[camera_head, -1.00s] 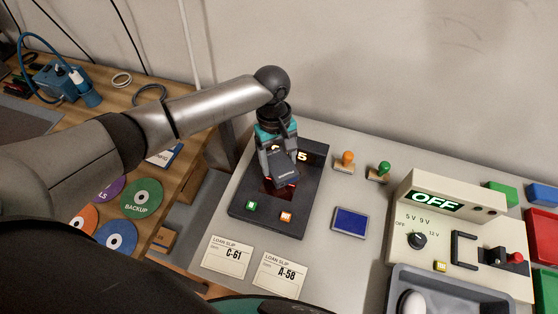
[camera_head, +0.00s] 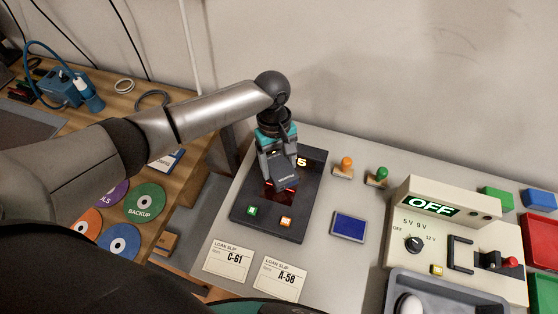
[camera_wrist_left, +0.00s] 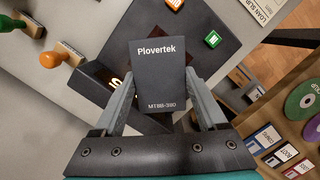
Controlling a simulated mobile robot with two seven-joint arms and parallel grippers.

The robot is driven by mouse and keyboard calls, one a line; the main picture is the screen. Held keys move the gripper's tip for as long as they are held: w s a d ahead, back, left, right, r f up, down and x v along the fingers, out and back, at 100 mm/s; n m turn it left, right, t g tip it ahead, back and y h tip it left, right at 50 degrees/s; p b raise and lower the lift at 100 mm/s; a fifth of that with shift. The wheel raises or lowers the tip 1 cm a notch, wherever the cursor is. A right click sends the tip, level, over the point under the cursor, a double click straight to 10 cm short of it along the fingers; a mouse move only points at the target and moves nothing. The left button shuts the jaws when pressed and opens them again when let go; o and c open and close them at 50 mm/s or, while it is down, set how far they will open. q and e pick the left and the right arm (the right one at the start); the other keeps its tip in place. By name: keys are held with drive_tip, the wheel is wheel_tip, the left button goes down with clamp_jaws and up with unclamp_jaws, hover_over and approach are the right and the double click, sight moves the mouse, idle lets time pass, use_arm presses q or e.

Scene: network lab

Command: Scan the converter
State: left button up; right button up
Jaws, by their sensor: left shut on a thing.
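The converter (camera_wrist_left: 158,75) is a dark box marked "Plovertek" and "MTBB-390", seen from above in the left wrist view. My left gripper (camera_wrist_left: 160,92) is shut on it, one finger along each side. In the head view the gripper (camera_head: 280,165) holds the converter (camera_head: 282,178) over the black scanner pad (camera_head: 262,222). Red light shows on the pad by the converter's lower edge. The pad has a green button (camera_head: 252,210), an orange button (camera_head: 286,222) and a lit display (camera_head: 302,161), partly hidden, showing a "5". Whether the converter touches the pad is unclear. My right gripper is out of view.
Loan slips C-61 (camera_head: 227,260) and A-58 (camera_head: 279,280) lie in front of the pad. A blue ink pad (camera_head: 349,226) and orange (camera_head: 345,168) and green (camera_head: 377,176) stamps are to its right. Further right stand a power unit reading OFF (camera_head: 418,230) and a grey tray (camera_head: 455,292).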

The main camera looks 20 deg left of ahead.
use_arm(q)
drive_tip(key=shift+r+p, duration=1.9)
drive_tip(key=shift+p, duration=0.45)
